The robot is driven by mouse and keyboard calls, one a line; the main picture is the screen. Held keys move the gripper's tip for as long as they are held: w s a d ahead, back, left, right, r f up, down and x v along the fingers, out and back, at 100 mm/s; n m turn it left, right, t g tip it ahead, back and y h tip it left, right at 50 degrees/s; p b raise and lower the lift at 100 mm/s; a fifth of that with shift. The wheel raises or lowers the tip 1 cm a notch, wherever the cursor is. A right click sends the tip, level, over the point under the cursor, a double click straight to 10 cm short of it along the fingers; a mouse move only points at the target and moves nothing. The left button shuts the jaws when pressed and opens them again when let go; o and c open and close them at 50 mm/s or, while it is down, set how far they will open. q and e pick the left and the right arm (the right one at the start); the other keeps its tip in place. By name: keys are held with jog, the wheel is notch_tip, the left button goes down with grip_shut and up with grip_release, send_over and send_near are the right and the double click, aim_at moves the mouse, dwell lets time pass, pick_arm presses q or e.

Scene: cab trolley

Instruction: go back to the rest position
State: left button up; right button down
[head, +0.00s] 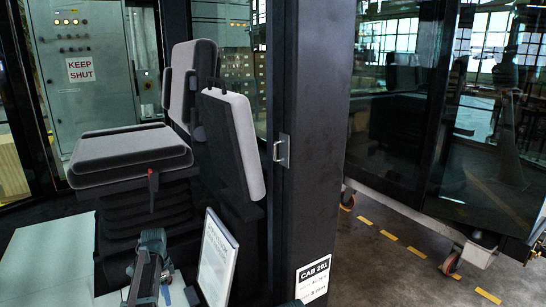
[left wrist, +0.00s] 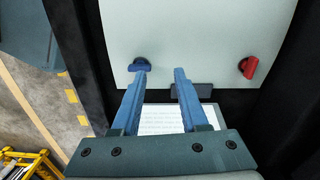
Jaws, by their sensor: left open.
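My left gripper (head: 160,270) is low in the head view, in front of the seat and left of a framed sheet. In the left wrist view the left gripper (left wrist: 160,71) is open, with nothing between its two blue-grey fingers. A pale panel (left wrist: 200,30) lies beyond the fingertips. It carries a blue knob (left wrist: 140,65) just past the left fingertip and a red knob (left wrist: 248,68) to the right. Whether the left fingertip touches the blue knob I cannot tell. My right gripper is not in view.
A grey-topped seat (head: 130,146) stands beyond the left gripper. The framed sheet (head: 217,260) leans beside it. A KEEP SHUT cabinet (head: 88,100) stands behind. Open floor (head: 390,265) lies right of the post.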

pick_arm(q)
jog(key=s+d+r+n+p, duration=0.3)
jog(key=s+d, duration=0.9)
jog(key=d, duration=0.2)
jog(key=s+d+r+n+y+p, duration=0.1)
jog(key=s+d+r+n+p, duration=0.2)
jog(key=s+d, duration=1)
jog(key=shift+s+d+r+n+p, duration=0.3)
jog(key=shift+d+r+n, duration=0.25)
jog(key=shift+d, duration=0.7)
